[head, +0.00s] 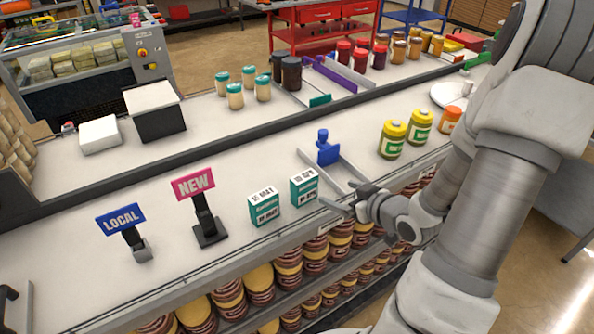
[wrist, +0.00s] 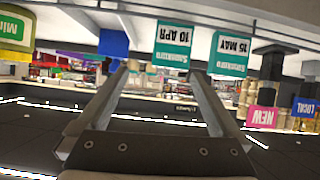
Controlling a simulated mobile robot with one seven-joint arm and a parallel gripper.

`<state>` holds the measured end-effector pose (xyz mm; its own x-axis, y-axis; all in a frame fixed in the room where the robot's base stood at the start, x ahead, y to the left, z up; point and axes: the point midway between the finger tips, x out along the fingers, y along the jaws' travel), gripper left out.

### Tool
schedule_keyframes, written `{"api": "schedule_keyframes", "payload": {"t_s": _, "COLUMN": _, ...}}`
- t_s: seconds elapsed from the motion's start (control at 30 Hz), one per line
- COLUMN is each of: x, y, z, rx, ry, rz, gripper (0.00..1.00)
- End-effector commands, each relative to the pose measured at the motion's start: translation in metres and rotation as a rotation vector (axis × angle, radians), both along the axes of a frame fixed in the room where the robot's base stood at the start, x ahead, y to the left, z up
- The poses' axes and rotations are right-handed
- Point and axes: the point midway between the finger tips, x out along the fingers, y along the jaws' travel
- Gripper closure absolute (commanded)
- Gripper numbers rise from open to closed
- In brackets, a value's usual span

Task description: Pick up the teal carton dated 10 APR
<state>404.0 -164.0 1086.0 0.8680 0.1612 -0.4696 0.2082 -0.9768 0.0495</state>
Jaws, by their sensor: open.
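The teal carton dated 10 APR (head: 304,187) stands upright on the white counter, the right one of two similar cartons in the head view. In the wrist view, which is upside down, this carton (wrist: 173,47) shows its date beyond the fingertips, between their lines. The other teal carton (head: 264,208) stands just left of it; the wrist view reads 15 MAY on that carton (wrist: 230,55). My gripper (head: 341,196) is open and empty, low over the counter's front edge to the right of the 10 APR carton. The fingers (wrist: 160,72) show no contact with it.
Yellow-lidded jars (head: 392,140) are to the right. NEW (head: 194,184) and LOCAL (head: 121,219) signs stand left. Jars fill shelves below.

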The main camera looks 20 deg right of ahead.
Motion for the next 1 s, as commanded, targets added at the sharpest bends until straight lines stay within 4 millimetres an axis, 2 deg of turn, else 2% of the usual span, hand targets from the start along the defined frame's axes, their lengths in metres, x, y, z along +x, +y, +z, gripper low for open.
{"api": "schedule_keyframes", "payload": {"t_s": 0.1, "x": -0.012, "y": 0.011, "z": -0.006, "rx": 0.052, "ry": -0.05, "rz": 0.041, "gripper": 0.0}}
{"api": "schedule_keyframes", "payload": {"t_s": 0.27, "x": -0.016, "y": 0.018, "z": -0.008, "rx": 0.073, "ry": -0.083, "rz": 0.066, "gripper": 0.0}}
{"api": "schedule_keyframes", "payload": {"t_s": 0.73, "x": 0.006, "y": 0.024, "z": -0.02, "rx": 0.067, "ry": -0.085, "rz": 0.068, "gripper": 0.0}}
{"api": "schedule_keyframes", "payload": {"t_s": 1.0, "x": 0.058, "y": 0.04, "z": -0.038, "rx": 0.075, "ry": -0.082, "rz": 0.069, "gripper": 0.0}}
